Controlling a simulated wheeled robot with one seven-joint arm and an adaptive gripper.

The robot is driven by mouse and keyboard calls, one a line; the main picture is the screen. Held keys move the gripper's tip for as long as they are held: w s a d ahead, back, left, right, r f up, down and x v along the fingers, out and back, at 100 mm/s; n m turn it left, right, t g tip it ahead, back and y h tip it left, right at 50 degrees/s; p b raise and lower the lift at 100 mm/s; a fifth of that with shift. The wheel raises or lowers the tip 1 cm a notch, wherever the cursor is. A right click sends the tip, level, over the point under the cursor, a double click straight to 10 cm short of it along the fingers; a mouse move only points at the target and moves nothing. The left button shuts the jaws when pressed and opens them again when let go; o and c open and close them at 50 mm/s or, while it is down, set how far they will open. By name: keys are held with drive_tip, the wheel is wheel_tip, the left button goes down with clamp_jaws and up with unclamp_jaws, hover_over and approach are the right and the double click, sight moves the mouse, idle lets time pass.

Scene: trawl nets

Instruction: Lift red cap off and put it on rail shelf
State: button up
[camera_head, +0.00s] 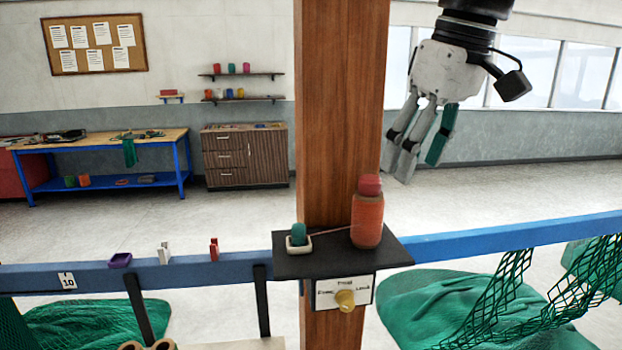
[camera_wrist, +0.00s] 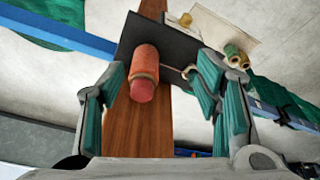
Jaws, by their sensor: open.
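The red cap (camera_head: 370,185) sits on top of an upright orange twine spool (camera_head: 367,220). The spool stands on the right part of a black shelf (camera_head: 322,263) fixed at the wooden post and blue rail. In the wrist view the red cap (camera_wrist: 142,91) and orange spool (camera_wrist: 145,62) show between my fingers, with the black shelf (camera_wrist: 180,50) behind. My gripper (camera_head: 418,160) is open and empty, above and to the right of the cap, apart from it. My gripper's teal-padded fingers (camera_wrist: 160,85) also show in the wrist view.
A labelled panel with a yellow knob (camera_head: 345,300) hangs below. The wooden post (camera_head: 340,100) rises behind the shelf.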

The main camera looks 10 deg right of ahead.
drive_tip(key=w+r+n+g, duration=0.25)
drive_tip(key=w+r, duration=0.25)
drive_tip(key=w, duration=0.3)
drive_tip(key=n+h+b, duration=0.1)
drive_tip(key=n+b, duration=0.4)
drive_tip(key=b, duration=0.1)
hover_over(370, 177)
drive_tip(key=f, duration=0.3)
drive_tip(key=f+b, duration=0.2)
drive_tip(key=shift+w+a+m+g, duration=0.15)
drive_tip(key=shift+a+m+g, duration=0.1)
drive_tip(key=shift+f, duration=0.75)
drive_tip(key=shift+d+f+p, duration=0.15)
drive_tip(key=shift+f+p, duration=0.15)
drive_tip(key=shift+f, duration=1.2)
drive_tip(key=shift+d+f+p, duration=0.1)
drive_tip(key=shift+f+p, duration=0.2)
drive_tip(key=shift+f, duration=1.2)
drive_tip(key=c, duration=1.1)
